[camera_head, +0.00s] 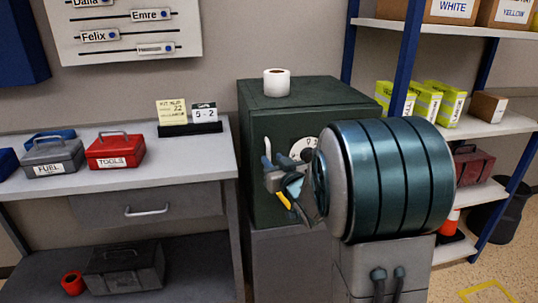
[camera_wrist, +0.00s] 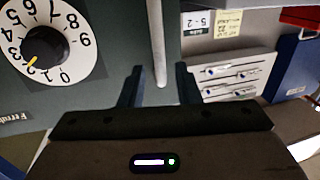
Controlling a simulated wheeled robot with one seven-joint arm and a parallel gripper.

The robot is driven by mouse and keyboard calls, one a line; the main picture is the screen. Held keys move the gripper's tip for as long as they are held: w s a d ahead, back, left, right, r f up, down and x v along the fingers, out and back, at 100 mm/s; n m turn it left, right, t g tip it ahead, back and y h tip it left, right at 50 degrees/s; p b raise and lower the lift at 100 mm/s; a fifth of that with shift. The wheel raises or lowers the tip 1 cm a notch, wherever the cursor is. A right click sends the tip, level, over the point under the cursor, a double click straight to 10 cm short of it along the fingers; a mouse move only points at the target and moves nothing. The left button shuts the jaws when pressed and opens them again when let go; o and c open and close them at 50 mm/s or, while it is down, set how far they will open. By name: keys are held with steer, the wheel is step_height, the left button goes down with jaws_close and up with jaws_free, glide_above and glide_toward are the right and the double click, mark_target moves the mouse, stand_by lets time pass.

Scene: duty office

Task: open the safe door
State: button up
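The safe (camera_head: 262,118) is a dark green box on a grey cabinet, its door looking shut. A white numbered dial (camera_head: 303,147) sits on its front, partly hidden by my arm. In the wrist view the dial (camera_wrist: 88,58) has a black knob with a yellow pointer toward the lower left, near the 2. A pale upright bar, which looks like the safe's handle (camera_wrist: 157,40), reaches down between my fingers. My gripper (camera_wrist: 158,88) is open, one finger on each side of the bar, with gaps showing. In the head view my gripper (camera_head: 285,185) is in front of the door's left part.
A paper roll (camera_head: 277,83) stands on the safe. Left is a desk (camera_head: 200,150) with a red toolbox (camera_head: 115,151), a grey toolbox (camera_head: 53,156), a yellow note (camera_head: 171,112) and a 5-2 card (camera_head: 204,113). Shelving (camera_head: 500,124) stands at the right.

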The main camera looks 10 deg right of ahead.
mark_target(269, 155)
steer(key=shift+w+a, duration=0.2)
steer(key=shift+w, duration=0.85)
steer(key=shift+w+a, duration=0.2)
steer(key=shift+w, duration=0.85)
jaws_close()
